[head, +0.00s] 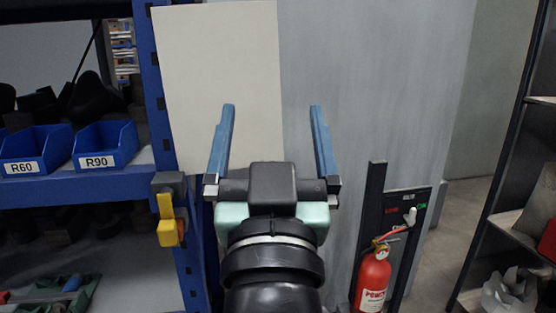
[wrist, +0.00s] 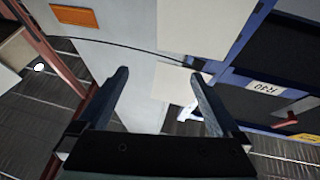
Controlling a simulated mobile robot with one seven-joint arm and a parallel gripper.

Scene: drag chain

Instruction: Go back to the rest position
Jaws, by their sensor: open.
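My gripper (head: 272,107) is raised in the middle of the head view. Its two blue fingers stand wide apart and nothing shows between them. Behind the fingers are a pale panel and a grey wall. In the wrist view my gripper (wrist: 158,75) is also open and empty, with the fingers apart over a pale surface. No contact between the fingers and anything else shows.
At left is a blue shelf (head: 60,187) with blue bins R60 (head: 35,148) and R90 (head: 105,146). A yellow-handled device (head: 168,218) is on its post. A red fire extinguisher (head: 373,279) stands lower right. A dark rack (head: 505,150) is far right.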

